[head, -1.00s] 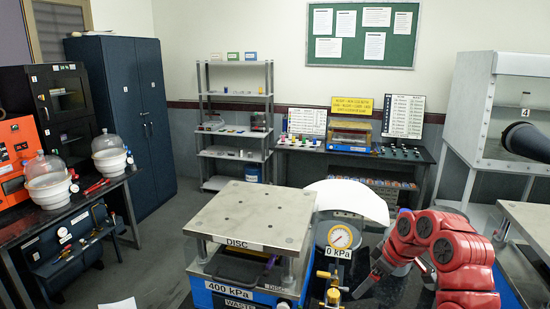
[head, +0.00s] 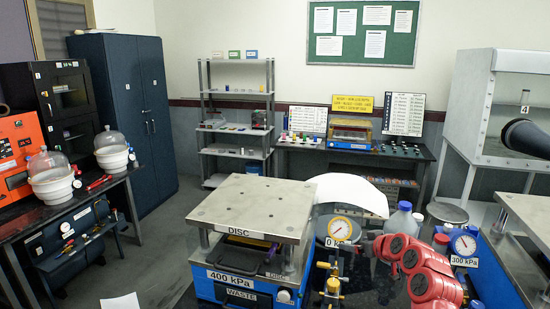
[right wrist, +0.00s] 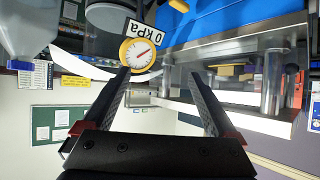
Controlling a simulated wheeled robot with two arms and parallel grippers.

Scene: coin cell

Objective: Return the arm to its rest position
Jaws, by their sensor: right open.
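My right arm (head: 415,268) is red and reaches in from the lower right of the head view. It is folded low, beside the press marked DISC (head: 252,209). Its gripper is mostly hidden there behind the arm and the gauge. In the right wrist view, my right gripper (right wrist: 160,78) shows two dark fingers spread apart with nothing held between them. That view is upside down. A round yellow gauge (right wrist: 138,54) marked 0 kPa appears near the left finger. My left arm and gripper are not in view.
The 0 kPa gauge (head: 340,228) and brass valve fittings (head: 333,286) stand close to the arm. A side bench with bell jars (head: 52,177) stands left. Open floor lies left of the press.

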